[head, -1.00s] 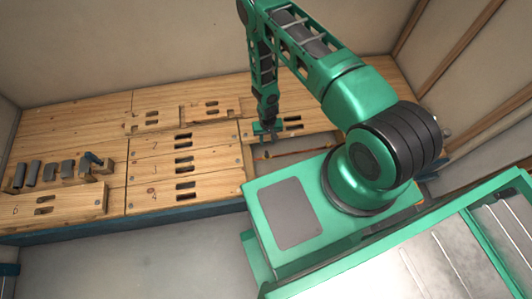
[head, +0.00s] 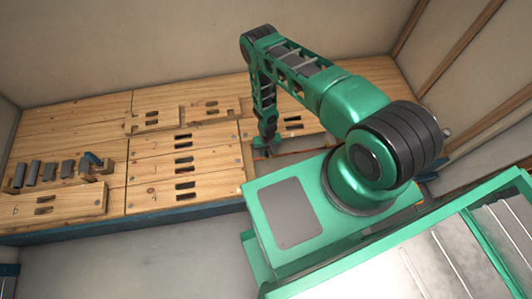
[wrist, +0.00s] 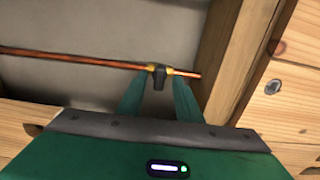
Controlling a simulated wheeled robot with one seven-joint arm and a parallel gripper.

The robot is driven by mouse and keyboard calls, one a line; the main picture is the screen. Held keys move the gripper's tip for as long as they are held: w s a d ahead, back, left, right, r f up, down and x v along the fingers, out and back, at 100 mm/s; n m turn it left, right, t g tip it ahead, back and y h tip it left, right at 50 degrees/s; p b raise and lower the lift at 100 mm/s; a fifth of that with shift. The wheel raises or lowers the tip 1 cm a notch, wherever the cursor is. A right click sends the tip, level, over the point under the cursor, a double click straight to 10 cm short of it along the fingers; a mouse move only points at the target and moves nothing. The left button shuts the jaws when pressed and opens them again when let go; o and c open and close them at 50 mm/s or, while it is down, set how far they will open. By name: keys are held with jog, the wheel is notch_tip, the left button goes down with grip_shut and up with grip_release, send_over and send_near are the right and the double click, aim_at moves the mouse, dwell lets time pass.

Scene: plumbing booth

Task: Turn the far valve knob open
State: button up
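A dark valve knob (wrist: 159,78) sits on a thin copper pipe (wrist: 80,58) with brass-coloured fittings on both sides, in the wrist view. I see only this one knob there and cannot tell from the frames whether it is the far one. My gripper (wrist: 160,85) has its two green fingers apart, one on each side of the knob, with small gaps showing. In the head view my gripper (head: 265,149) is low at the left end of the opening in the boards. The knob is not distinguishable in the head view.
A wooden post (wrist: 236,55) stands close to the right of the pipe end in the wrist view. Wooden boards with slots (head: 183,162) surround the opening. Several grey pieces (head: 50,171) lie at the far left, clear of my arm.

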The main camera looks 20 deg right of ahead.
jog(key=shift+f, duration=0.15)
jog(key=shift+c, duration=0.3)
grip_shut()
jog(key=shift+a, duration=0.15)
